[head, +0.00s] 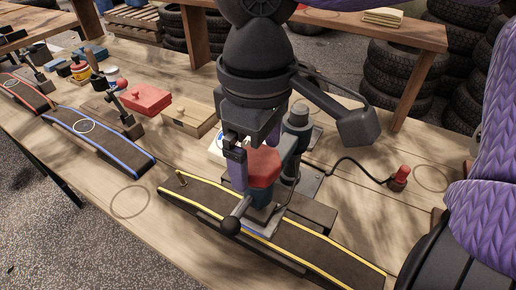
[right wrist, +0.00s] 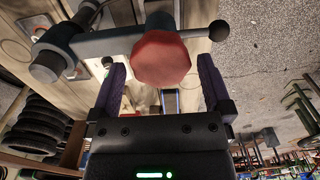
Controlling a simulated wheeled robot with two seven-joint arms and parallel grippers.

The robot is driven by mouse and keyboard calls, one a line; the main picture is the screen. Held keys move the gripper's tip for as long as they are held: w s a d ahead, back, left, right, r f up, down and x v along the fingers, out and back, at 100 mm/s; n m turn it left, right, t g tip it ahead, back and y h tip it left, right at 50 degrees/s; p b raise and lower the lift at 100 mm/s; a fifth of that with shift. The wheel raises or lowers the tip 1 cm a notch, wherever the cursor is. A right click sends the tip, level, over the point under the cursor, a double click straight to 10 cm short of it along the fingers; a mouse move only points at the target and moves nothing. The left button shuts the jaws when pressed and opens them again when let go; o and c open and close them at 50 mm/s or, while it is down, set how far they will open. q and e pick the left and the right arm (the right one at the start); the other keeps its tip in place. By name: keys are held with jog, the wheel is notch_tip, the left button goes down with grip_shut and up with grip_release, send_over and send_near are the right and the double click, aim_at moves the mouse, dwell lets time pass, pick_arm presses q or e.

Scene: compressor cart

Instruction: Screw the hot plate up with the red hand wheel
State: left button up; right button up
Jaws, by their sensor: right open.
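The red hand wheel (head: 265,168) sits on top of a grey clamp frame on the bench. In the right wrist view the wheel (right wrist: 161,58) is a faceted red knob above a grey bar with a black ball end. My right gripper (right wrist: 162,80) is open, with one purple finger on each side of the wheel and gaps visible. In the head view the gripper (head: 252,165) comes down from above and partly hides the wheel. A grey metal plate (head: 308,186), seemingly part of the hot plate, shows by the clamp; its underside is hidden. My left gripper is not seen.
A yellow-edged belt strip (head: 335,255) runs under the clamp. A black cable leads to a red plug (head: 400,178). A red box (head: 146,101), a wooden box (head: 190,120) and a blue-edged strip (head: 100,138) lie left. Tyres (head: 395,75) stand behind. Bare bench lies at front left.

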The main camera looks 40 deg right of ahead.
aim_at(258, 156)
notch_tip(258, 156, up, 8)
jog(key=p, duration=0.3)
jog(key=shift+r+p, duration=0.25)
jog(key=shift+p, duration=0.05)
jog(key=shift+r, duration=0.35)
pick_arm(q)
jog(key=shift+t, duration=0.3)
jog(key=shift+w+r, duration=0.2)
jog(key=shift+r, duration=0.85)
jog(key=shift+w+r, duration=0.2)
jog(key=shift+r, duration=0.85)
pick_arm(e)
jog(key=shift+f, duration=0.1)
